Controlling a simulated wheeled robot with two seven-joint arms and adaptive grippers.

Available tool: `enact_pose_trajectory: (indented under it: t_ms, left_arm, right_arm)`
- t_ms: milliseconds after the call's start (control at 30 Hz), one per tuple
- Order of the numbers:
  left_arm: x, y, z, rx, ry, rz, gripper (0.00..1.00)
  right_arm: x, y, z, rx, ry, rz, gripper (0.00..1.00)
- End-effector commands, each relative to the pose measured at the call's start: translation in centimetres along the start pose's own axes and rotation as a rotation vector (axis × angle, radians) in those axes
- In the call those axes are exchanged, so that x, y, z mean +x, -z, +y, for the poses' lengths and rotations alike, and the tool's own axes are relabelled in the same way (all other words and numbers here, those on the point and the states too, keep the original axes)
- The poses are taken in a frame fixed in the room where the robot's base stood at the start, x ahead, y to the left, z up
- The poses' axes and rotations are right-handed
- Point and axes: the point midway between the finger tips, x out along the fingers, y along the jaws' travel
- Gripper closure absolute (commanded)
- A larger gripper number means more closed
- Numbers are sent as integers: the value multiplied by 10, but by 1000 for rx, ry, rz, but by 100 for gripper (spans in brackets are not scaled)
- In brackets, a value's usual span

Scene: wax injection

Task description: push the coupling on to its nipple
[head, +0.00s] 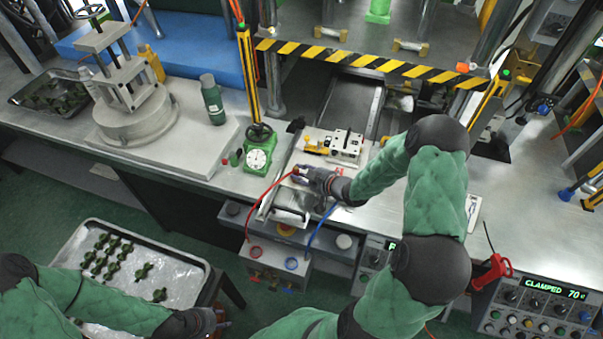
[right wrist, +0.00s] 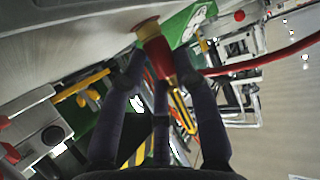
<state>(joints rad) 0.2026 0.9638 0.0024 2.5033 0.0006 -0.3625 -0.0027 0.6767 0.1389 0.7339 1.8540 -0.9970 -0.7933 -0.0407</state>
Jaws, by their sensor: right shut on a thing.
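The red coupling (right wrist: 157,55) is held among the dark fingers of my right gripper (right wrist: 161,78) in the right wrist view. A brass-coloured piece (right wrist: 147,27), perhaps the nipple, stands at the grey plate; the coupling's upper end lies close to it. I cannot tell whether they touch or how far they overlap. In the head view my right gripper (head: 303,174) is at the front left of the mould on the bench, with the coupling mostly hidden by its fingers. My left gripper (head: 217,317) is low over the floor side, right of the tray; its fingers are unclear.
A red hose (head: 255,205) and a blue hose (head: 318,225) rise from the grey box below the bench edge. The mould (head: 345,147) and green dial gauge (head: 258,158) stand close by. A tray of green parts (head: 180,272) lies lower left.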

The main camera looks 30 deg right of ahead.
Motion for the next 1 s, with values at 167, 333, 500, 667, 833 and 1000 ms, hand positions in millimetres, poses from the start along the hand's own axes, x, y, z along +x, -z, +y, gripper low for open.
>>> enact_pose_trajectory:
  t_ms: [167,333,500,667,833,1000]
  left_arm:
    - [3,0,-1,0,0,0,60]
    - [2,0,-1,0,0,0,60]
    - [2,0,-1,0,0,0,60]
    - [2,0,-1,0,0,0,60]
    - [2,0,-1,0,0,0,60]
    - [2,0,-1,0,0,0,60]
  right_arm:
    - [2,-3,0,0,0,0,100]
    - [1,-3,0,0,0,0,42]
    - [1,-3,0,0,0,0,42]
    - [-1,-3,0,0,0,0,42]
    - [-18,-3,2,1,-4,-1,42]
    - [-52,-3,2,0,-5,-1,42]
